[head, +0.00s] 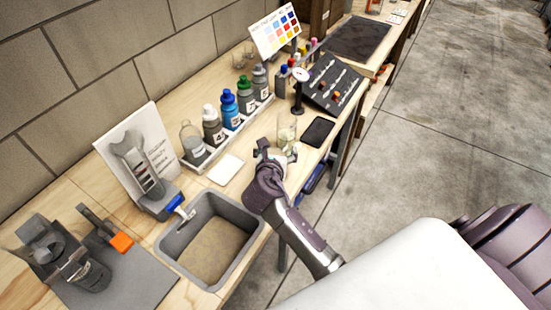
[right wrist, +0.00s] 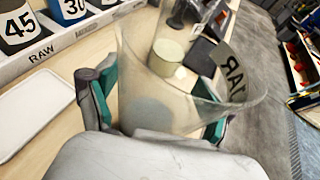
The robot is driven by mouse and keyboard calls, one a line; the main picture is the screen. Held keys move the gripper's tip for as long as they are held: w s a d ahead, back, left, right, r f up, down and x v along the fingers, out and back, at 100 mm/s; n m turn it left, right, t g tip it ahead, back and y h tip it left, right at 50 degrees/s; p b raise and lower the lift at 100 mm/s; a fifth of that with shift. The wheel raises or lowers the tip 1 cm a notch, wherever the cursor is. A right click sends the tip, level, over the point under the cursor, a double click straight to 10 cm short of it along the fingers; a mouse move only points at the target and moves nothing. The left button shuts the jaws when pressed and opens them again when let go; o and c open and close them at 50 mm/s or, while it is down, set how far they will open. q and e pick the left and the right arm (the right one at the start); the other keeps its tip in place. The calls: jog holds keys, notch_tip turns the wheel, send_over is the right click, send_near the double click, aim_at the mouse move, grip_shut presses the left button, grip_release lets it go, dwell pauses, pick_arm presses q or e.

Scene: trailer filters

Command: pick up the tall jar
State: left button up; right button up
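A clear, open-topped jar stands between the fingers of my right gripper (head: 278,151). In the right wrist view this jar (right wrist: 190,85) fills the middle, with its wide rim near the camera and dark letters reading "JAR" on its right side. The gripper's teal pads (right wrist: 160,112) are on either side of the jar, close to its walls. I cannot tell whether they press on it. A second clear vessel (head: 286,128) with pale contents stands just beyond; it shows behind the jar in the right wrist view (right wrist: 168,57). My left gripper is not in view.
Numbered bottles (head: 230,108) stand in a rack to the left. A white card (head: 225,168), a black tablet-like slab (head: 317,132), a dial gauge (head: 300,90) and a grey sink (head: 175,240) are around the gripper. The bench's front edge is close on the right.

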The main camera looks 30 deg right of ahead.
jog(key=c, duration=1.1)
jog(key=shift+c, duration=0.5)
jog(key=shift+r, duration=0.15)
